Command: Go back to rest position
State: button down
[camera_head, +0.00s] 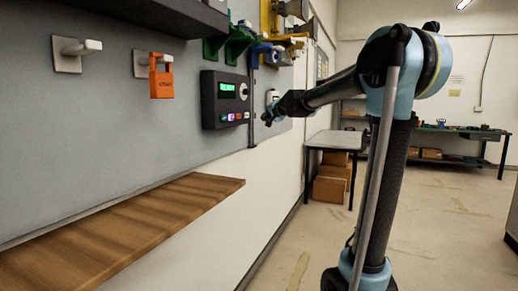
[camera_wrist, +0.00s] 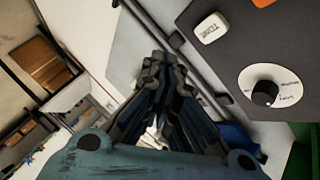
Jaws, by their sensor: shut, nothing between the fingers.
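My gripper (camera_head: 268,117) is in front of the wall panel in the head view, just right of the dark paging unit (camera_head: 226,99), whose green screen is lit. In the wrist view my gripper (camera_wrist: 160,62) has its fingers together with nothing held. The paging unit (camera_wrist: 250,60) shows there at the right, with a white button and a round white dial with a black knob. The fingertips look apart from the unit. My arm stretches from the right side of the head view toward the wall.
A wooden shelf (camera_head: 130,225) juts from the wall at lower left. An orange padlock (camera_head: 161,78) hangs on a hook. Green, blue and yellow holders are above the unit. A table (camera_head: 335,140) with cardboard boxes (camera_head: 330,186) below stands farther back. The floor at right is open.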

jog(key=s+d+f+n+g+h, duration=0.2)
jog(key=s+d+f, duration=0.6)
jog(key=s+f, duration=0.5)
jog(key=s+d+f+n+g+h, duration=0.2)
jog(key=s+d+f+g, duration=0.3)
jog(key=s+f, duration=0.9)
jog(key=s+d+f+n+g+h, duration=0.2)
jog(key=s+d+f, duration=0.8)
jog(key=s, duration=1.3)
notch_tip(320, 180, down, 4)
jog(key=shift+s+d+f+g+h, duration=0.15)
jog(key=shift+s+d+g+h, duration=0.2)
jog(key=shift+g, duration=0.75)
